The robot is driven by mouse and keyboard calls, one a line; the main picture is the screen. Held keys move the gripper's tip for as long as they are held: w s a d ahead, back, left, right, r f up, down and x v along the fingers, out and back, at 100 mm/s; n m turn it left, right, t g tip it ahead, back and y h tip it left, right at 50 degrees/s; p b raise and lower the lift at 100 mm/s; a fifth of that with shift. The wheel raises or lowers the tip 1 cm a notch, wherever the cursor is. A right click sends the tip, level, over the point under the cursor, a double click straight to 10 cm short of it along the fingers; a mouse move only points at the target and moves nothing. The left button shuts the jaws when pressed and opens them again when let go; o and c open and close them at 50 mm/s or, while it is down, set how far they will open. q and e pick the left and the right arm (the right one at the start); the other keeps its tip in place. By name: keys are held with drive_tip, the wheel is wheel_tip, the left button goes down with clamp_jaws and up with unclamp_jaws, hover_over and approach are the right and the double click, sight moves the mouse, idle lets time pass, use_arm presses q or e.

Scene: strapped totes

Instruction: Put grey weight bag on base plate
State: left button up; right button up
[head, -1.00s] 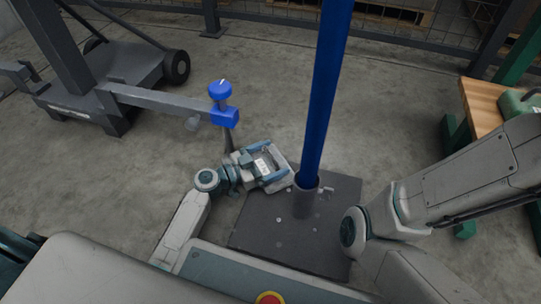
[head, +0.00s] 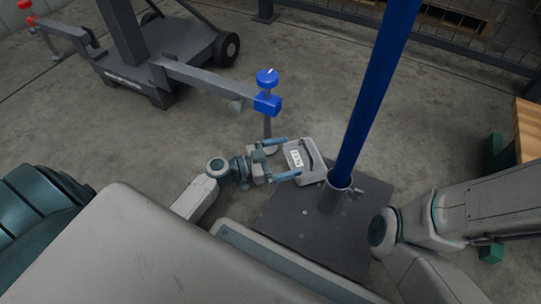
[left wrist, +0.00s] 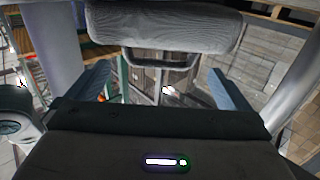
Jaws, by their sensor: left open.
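The grey weight bag (head: 300,155), with a white label and a dark strap, lies at the far left edge of the dark base plate (head: 283,217). Its near end overlaps the plate's edge in the picture; I cannot tell how much rests on it. My left gripper (head: 291,158) is open, its blue-grey fingertips at the bag's left side. In the left wrist view the bag (left wrist: 165,27) is a rounded grey shape beyond the open fingers (left wrist: 163,90), not clearly between them. My right gripper is out of view.
A blue pole (head: 375,95) stands in a socket (head: 335,195) on the plate, right of the bag. Bare floor (head: 420,130) lies right of the pole.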

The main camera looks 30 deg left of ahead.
use_arm(q)
drive_tip(key=shift+p+v, duration=0.55)
drive_tip(key=shift+v, duration=2.1)
